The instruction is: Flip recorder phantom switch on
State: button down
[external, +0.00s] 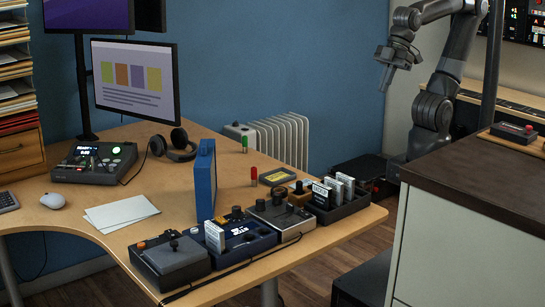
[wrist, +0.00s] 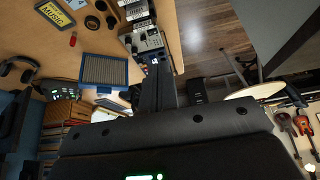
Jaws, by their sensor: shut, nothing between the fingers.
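A dark unit with a lit display, small controls and a green-lit round button, which looks like the recorder (external: 95,162), sits on the left of the wooden desk. It also shows small at the left of the wrist view (wrist: 62,91). Its phantom switch is too small to make out, so I cannot tell its position. My gripper (external: 386,80) is raised in the air at the upper right of the external view, far from the recorder. In the wrist view its fingers (wrist: 157,84) are together, with nothing held.
Headphones (external: 175,147) lie beside the recorder. A blue upright panel (external: 206,182) stands mid-desk. A row of devices, including a blue unit with a display (external: 238,236), lines the front edge. A dark-topped cabinet (external: 490,165) stands at the right. Monitors (external: 134,78) stand behind.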

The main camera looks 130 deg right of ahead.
jog(key=w+d+r, duration=0.2)
jog(key=w+d, duration=0.1)
jog(key=w, duration=1)
jog(key=g, duration=0.2)
send_over(219, 217)
jog(key=s, duration=0.4)
notch_tip(219, 217, down, 19)
jog(key=shift+w+a+f+h, duration=0.1)
jog(key=shift+a+h, duration=0.2)
jog(key=shift+a, duration=0.1)
jog(key=x, duration=0.8)
jog(key=s+x, duration=0.1)
jog(key=x, duration=0.4)
jog(key=shift+f, duration=0.1)
jog(key=shift+d+f, duration=0.1)
jog(key=shift+f, duration=0.4)
